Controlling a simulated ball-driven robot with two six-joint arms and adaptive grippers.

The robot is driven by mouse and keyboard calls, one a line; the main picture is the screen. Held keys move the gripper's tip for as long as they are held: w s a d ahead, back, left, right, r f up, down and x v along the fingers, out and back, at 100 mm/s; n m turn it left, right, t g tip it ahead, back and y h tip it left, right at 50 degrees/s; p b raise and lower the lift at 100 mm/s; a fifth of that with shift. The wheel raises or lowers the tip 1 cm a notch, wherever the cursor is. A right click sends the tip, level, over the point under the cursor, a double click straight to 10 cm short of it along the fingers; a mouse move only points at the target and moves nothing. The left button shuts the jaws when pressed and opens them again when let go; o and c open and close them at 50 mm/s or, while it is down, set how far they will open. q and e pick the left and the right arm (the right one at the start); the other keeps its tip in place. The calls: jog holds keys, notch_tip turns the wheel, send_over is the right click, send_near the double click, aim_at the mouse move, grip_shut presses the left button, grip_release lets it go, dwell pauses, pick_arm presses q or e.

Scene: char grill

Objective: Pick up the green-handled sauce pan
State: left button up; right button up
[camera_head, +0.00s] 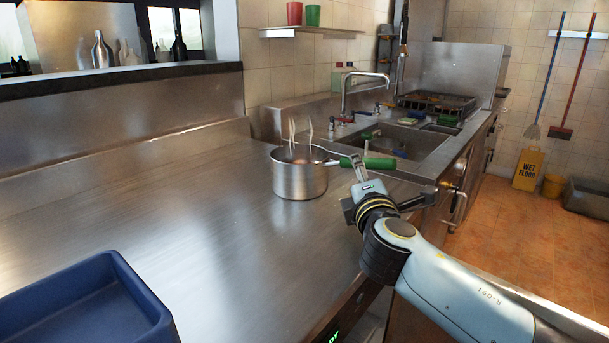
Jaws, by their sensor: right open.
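My right gripper (362,168) is at the handle, with a finger crossing in front of the green part. It is open; I cannot tell whether it touches the handle or whether the handle lies between the fingers. My left gripper is not in view.
A blue bin (140,285) sits on the counter at the front left. Behind the pan are a sink (425,150) and a tap (345,90). A shelf (310,32) holds red and green cups. The counter between bin and pan is clear.

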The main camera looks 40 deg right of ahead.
jog(key=x, duration=0.7)
jog(key=shift+w+d+f+p, duration=0.15)
jog(key=shift+d+f+p, duration=0.1)
jog(key=shift+f+p, duration=0.1)
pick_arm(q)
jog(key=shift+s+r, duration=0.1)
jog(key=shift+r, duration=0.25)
pick_arm(e)
jog(key=c, duration=0.4)
grip_shut()
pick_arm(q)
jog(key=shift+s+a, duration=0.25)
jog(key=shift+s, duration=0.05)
pick_arm(e)
jog(key=shift+r, duration=0.15)
